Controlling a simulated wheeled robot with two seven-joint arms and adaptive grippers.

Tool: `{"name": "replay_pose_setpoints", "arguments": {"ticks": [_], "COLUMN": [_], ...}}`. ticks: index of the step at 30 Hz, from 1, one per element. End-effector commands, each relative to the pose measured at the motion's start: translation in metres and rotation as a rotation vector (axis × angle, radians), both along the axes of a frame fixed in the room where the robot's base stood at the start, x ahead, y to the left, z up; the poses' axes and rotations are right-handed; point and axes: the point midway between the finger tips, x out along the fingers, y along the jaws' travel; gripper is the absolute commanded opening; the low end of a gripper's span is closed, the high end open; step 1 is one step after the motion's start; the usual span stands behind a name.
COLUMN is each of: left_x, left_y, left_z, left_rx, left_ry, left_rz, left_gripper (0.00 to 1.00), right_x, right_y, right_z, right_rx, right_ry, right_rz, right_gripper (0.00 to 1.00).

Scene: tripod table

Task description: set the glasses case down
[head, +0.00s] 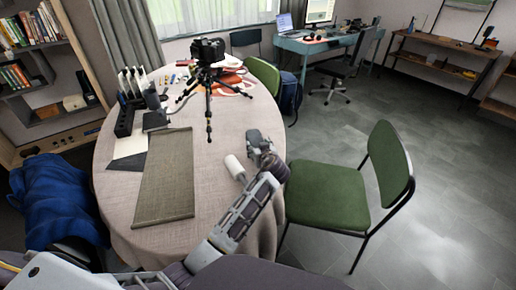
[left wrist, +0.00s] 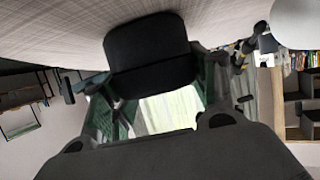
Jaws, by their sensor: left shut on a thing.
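The glasses case (head: 253,137) is a small dark, rounded case at the right edge of the round table (head: 225,195) in the head view. My left gripper (head: 262,152) is shut on it, reaching over the table edge from the near side. In the left wrist view the dark glasses case (left wrist: 150,50) sits between the fingers, with the pale tabletop (left wrist: 60,35) behind it. I cannot tell whether the case touches the table. My right gripper is not in view.
A white cylinder (head: 235,167) lies just left of the gripper. A woven mat (head: 166,180), a camera on a tripod (head: 208,85) and a dark file holder (head: 126,112) are further left and back. A green chair (head: 327,195) stands close on the right. The table's front right is bare.

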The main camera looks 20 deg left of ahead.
Motion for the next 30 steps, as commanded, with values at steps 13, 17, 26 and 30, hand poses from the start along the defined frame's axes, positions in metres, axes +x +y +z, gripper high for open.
{"name": "replay_pose_setpoints", "arguments": {"ticks": [13, 17, 26, 30], "left_x": [0.0002, 0.0, 0.0, 0.0], "left_y": [0.0, 0.0001, 0.0002, 0.0002], "left_z": [-0.0008, -0.0021, -0.0019, -0.0019], "left_rx": [0.0, 0.0, 0.0, 0.0], "left_ry": [-0.001, 0.0, 0.0, 0.0], "left_rz": [0.0, 0.0, 0.0, 0.0], "left_gripper": [0.29, 0.64, 0.8, 0.8], "right_x": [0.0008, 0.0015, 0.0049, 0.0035], "right_y": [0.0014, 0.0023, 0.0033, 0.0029], "right_z": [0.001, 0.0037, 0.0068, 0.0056], "right_rx": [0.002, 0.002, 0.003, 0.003], "right_ry": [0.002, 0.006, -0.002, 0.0], "right_rz": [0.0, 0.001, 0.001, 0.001], "right_gripper": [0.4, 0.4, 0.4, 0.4]}}
